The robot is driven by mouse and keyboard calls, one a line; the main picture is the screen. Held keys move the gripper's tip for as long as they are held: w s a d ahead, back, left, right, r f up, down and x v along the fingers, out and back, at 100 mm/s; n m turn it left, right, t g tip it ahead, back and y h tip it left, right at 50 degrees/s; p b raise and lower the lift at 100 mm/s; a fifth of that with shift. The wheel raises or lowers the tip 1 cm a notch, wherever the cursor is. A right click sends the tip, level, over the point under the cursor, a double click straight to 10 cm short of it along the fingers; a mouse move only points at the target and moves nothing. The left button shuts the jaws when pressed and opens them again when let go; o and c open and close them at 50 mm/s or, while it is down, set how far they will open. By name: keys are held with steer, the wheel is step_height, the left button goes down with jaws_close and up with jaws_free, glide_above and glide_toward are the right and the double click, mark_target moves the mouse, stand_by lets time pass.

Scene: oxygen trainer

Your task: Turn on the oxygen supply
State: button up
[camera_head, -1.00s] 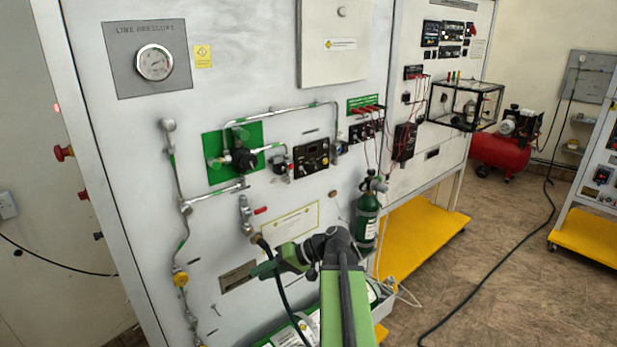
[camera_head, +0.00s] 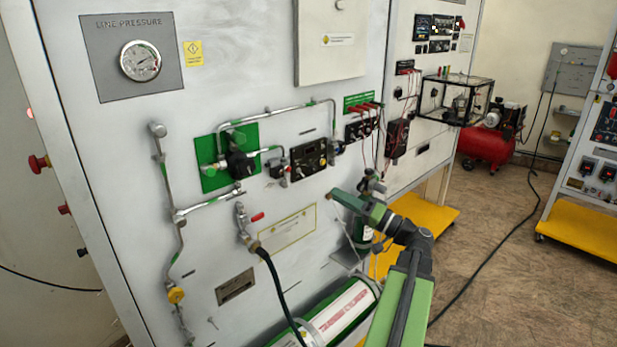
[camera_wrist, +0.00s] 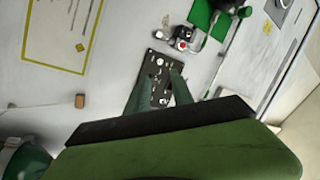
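The wall panel carries a black control box (camera_head: 309,158) with small knobs and switches. In the wrist view the black box (camera_wrist: 158,78) lies beyond my gripper (camera_wrist: 161,78), whose two green fingers stand apart with nothing between them. In the head view my gripper (camera_head: 334,196) is in front of the panel, below and right of the box. A black regulator knob (camera_head: 240,164) sits on a green plate (camera_head: 208,180) to the left. A red-handled valve (camera_head: 256,217) is on the pipe lower left. A green bottle (camera_head: 363,233) is partly hidden behind my arm.
The line pressure gauge (camera_head: 140,61) is at the upper left. A large green cylinder (camera_head: 335,312) lies low in front of the panel. A black hose (camera_head: 275,280) hangs from the valve. Red leads (camera_head: 367,107) hang right of the box.

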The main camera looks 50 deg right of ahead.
mark_target(302, 174)
steer(key=p+x, duration=0.2)
steer(key=x, duration=0.9)
jaws_close()
